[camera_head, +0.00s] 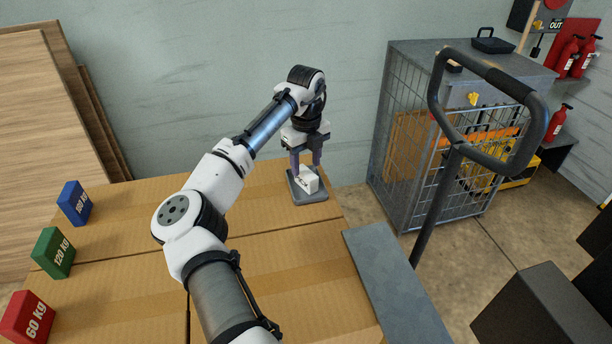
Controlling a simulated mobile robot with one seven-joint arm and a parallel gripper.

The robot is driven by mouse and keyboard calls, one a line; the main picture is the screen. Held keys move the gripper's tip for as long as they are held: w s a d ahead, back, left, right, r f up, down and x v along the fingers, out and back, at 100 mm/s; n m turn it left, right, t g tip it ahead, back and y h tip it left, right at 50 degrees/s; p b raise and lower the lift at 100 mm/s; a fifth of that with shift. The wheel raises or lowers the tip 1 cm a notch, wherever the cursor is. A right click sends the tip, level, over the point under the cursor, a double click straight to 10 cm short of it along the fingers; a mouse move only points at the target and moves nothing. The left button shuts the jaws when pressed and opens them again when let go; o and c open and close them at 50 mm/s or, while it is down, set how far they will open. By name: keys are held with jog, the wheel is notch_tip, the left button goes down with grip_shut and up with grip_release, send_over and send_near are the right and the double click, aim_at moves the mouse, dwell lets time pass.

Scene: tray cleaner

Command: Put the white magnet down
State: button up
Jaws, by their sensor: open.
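The white magnet (307,182) is a small white block with dark marks. It rests on a dark grey tray (312,199) at the far right corner of the cardboard boxes. My gripper (305,165) points down just above the magnet, with its fingers open. The fingertips are close to the magnet's upper part, and I cannot tell whether they touch it. The far part of the tray is partly hidden by the fingers and the magnet.
Blue (74,203), green (53,253) and red (28,318) weight blocks stand along the left side of the boxes (290,270). A wire cage (412,140) and a black handle (440,200) stand to the right. A grey slab (395,280) lies beside the boxes.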

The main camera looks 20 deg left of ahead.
aim_at(306, 172)
notch_tip(306, 172, up, 8)
jog(key=b, duration=0.1)
jog(key=shift+f, duration=0.25)
